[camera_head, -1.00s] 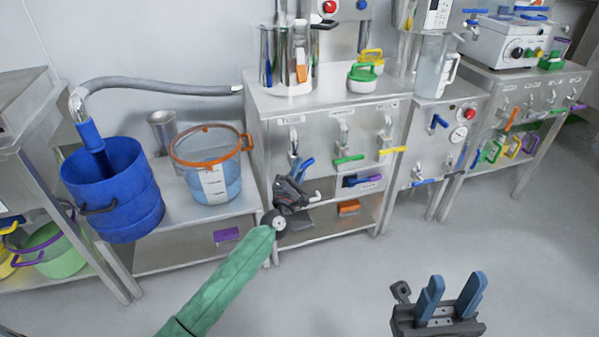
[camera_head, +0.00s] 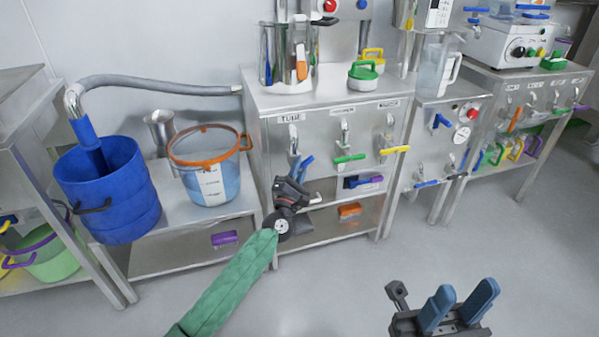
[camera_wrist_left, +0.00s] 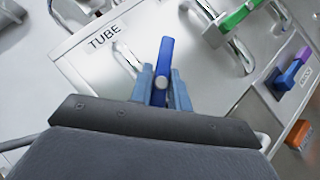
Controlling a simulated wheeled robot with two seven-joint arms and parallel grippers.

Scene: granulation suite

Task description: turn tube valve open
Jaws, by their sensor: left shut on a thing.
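The tube valve is on the front of the steel cabinet under the TUBE label (camera_wrist_left: 104,36). Its blue handle (camera_wrist_left: 166,52) stands nearly upright in the left wrist view, with a round grey cap on it. My left gripper (camera_wrist_left: 163,88) is shut on this handle, one blue finger on each side. In the head view my left gripper (camera_head: 300,168) is at the tube valve, and its body hides part of the cabinet below. My right gripper (camera_head: 459,305) is at the lower right, fingers apart and empty, over the floor.
To the right on the cabinet are a green-handled valve (camera_head: 349,158) and a yellow-handled valve (camera_head: 394,150). A blue bucket (camera_head: 125,205) with a hose and an orange-rimmed clear bucket (camera_head: 208,175) stand on the left bench. The floor in front is clear.

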